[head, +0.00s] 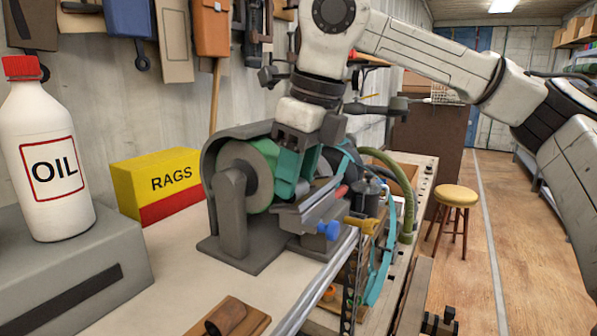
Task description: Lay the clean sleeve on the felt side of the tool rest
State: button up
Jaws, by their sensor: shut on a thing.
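My gripper (296,186), with teal fingers, points down over the grinder, close above the grey tool rest (308,213). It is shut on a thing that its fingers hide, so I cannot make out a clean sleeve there. The tool rest is an angled grey plate in front of the wheels, with a blue knob at its lower right. A grey wheel (238,178) shows on the left inside a dark guard. The felt side is mostly hidden behind my gripper.
A white oil bottle (49,160) stands on a grey box (75,270) at the left. Hoses and a black canister (365,194) crowd the right. A stool (455,197) stands on the open floor.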

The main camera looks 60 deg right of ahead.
jog(key=o, duration=1.2)
jog(key=shift+r, duration=0.1)
jog(key=v, duration=1)
jog(key=shift+r, duration=0.35)
jog(key=shift+s, duration=0.15)
